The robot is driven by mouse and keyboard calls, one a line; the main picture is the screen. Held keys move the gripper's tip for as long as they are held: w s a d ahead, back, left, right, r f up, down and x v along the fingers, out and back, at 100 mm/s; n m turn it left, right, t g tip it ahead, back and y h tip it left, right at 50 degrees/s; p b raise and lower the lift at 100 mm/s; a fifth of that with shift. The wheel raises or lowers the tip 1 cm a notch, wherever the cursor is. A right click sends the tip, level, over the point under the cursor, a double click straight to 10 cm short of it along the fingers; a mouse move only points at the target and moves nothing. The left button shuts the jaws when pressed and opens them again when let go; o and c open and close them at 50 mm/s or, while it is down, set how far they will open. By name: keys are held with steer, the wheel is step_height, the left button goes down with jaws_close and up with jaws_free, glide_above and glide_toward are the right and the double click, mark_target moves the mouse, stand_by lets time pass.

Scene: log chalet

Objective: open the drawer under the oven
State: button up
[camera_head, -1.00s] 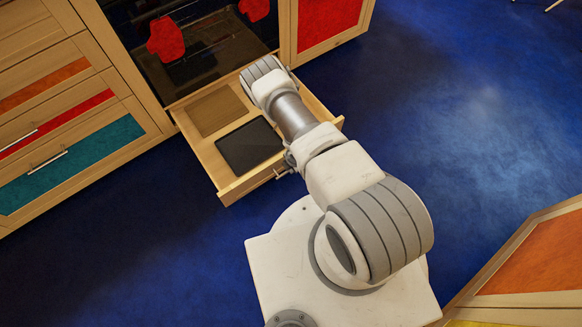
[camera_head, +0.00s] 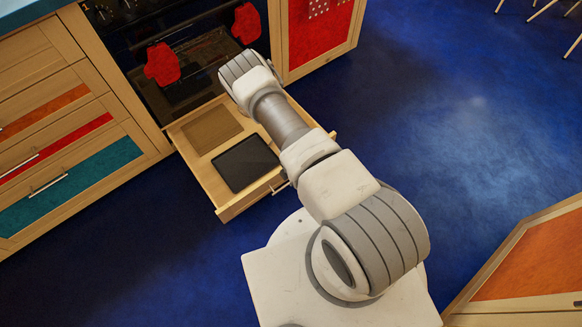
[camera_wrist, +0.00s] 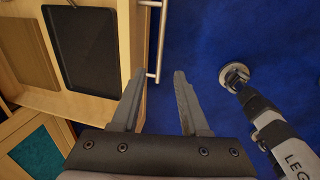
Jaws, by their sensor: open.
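In the wrist view the handle (camera_wrist: 159,45) runs along the drawer front (camera_wrist: 125,45). My gripper (camera_wrist: 157,85) is open, its two fingers apart with nothing held between them. The handle's near end lies just ahead of the gap between the fingertips. In the head view my arm hides the gripper.
Drawers with coloured fronts (camera_head: 75,174) stand left of the oven. A red-panelled cabinet door (camera_head: 322,28) is on its right. Red mitts (camera_head: 162,63) hang on the oven front. An orange-panelled cabinet (camera_head: 535,262) is at lower right. The blue floor (camera_head: 440,130) between is clear.

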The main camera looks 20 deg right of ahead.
step_height(320, 180, up, 8)
steer(key=s+p, duration=0.1)
steer(key=p, duration=0.1)
steer(key=shift+s+d, duration=0.2)
steer(key=shift+s, duration=0.05)
